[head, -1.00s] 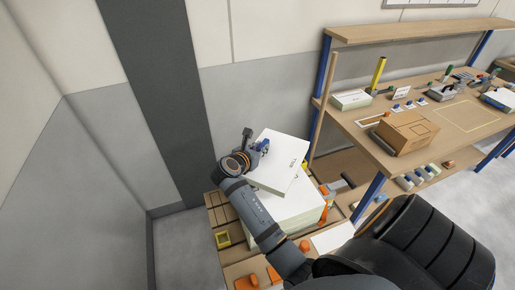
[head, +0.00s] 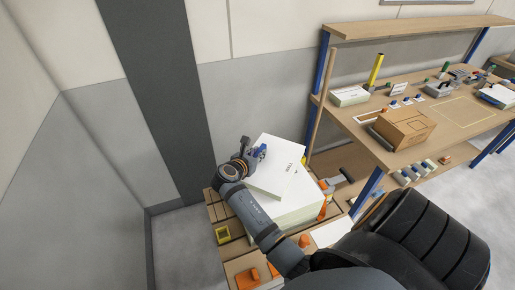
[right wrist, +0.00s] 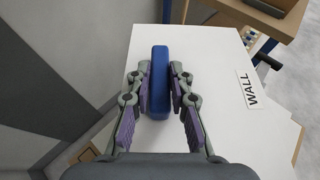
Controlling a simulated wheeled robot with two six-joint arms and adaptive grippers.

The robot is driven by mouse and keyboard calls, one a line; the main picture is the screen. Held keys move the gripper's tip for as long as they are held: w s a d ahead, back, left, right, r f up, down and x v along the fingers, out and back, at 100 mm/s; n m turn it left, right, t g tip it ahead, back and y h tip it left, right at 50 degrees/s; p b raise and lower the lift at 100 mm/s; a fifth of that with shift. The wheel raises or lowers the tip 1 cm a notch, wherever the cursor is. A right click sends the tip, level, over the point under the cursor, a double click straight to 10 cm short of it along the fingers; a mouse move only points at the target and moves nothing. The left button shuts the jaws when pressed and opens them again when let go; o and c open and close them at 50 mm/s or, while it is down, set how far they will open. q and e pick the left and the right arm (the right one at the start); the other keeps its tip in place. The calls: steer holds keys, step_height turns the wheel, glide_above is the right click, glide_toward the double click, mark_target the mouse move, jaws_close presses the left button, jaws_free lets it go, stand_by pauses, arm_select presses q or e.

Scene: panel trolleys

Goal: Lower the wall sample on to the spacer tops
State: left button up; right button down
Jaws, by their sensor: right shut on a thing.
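The wall sample (head: 275,172) is a thin white panel with a blue handle on its upper face. Its label reads WALL in the right wrist view (right wrist: 215,85). My right gripper (head: 258,153) is shut on the blue handle (right wrist: 160,80), with a finger pad on each side. The panel sits over a white stack (head: 290,214) on the wooden trolley, turned relative to it. A corner of the white surface below shows past the panel's edge. I cannot make out the spacer tops under the panel, nor whether it touches them. My left gripper is not in view.
A wall with a dark post is close behind and left. A workbench with a cardboard box (head: 405,127) stands right. Grey floor shows at far right.

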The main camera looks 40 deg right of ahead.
steer(key=shift+f, duration=0.9)
steer(key=shift+f, duration=0.7)
steer(key=c, duration=1.1)
jaws_free()
step_height(320, 180, up, 10)
